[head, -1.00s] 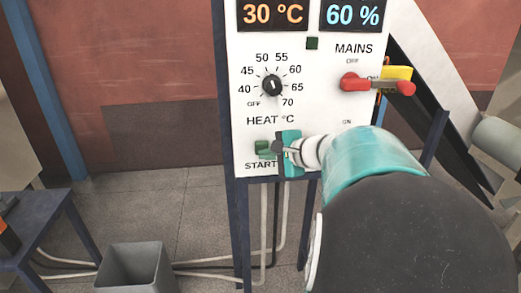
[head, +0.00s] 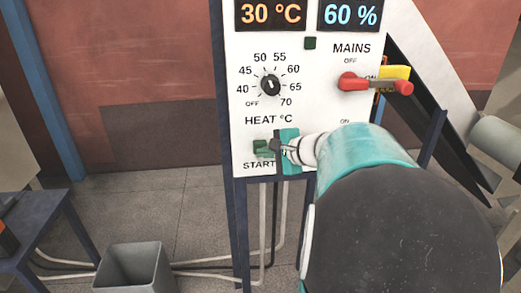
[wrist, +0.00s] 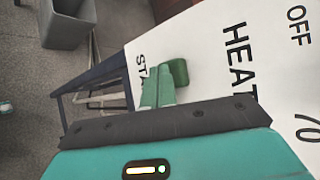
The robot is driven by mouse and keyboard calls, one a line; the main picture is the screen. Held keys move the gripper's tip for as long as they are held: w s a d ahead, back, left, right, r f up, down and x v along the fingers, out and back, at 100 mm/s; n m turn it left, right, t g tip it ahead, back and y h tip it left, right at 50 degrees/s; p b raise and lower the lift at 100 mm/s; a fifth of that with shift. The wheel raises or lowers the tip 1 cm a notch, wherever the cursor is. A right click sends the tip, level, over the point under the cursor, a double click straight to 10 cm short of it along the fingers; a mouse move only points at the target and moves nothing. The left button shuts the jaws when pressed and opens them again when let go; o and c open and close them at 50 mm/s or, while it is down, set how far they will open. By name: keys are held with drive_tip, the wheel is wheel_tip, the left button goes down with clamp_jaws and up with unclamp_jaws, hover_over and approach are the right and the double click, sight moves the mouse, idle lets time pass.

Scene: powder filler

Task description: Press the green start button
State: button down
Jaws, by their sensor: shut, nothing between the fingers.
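The green start button (head: 262,148) is a small dark green block on the white panel, above the START label. In the wrist view the button (wrist: 179,72) shows just beyond my fingertips. My gripper (head: 274,146) is shut and empty, at the button's right side in the head view. In the wrist view my gripper's light green fingers (wrist: 158,86) lie together, their tips beside the button. I cannot tell whether they touch it. The gripper body hides part of the START label.
The panel (head: 245,100) also holds a black heat knob (head: 270,85), a red mains lever (head: 375,84) with a yellow tag, and two displays reading 30 °C and 60 %. A grey bin (head: 133,270) stands on the floor at lower left, near a dark table (head: 45,225).

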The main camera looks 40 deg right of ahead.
drive_tip(key=shift+w+d, duration=0.15)
drive_tip(key=shift+w, duration=0.05)
drive_tip(key=shift+s, duration=0.15)
idle(0.4)
drive_tip(key=shift+s+a, duration=0.55)
drive_tip(key=shift+s, duration=0.1)
drive_tip(key=s+a, duration=0.2)
drive_tip(key=s, duration=0.2)
drive_tip(key=shift+s+a, duration=0.1)
drive_tip(key=shift+a, duration=0.3)
idle(0.6)
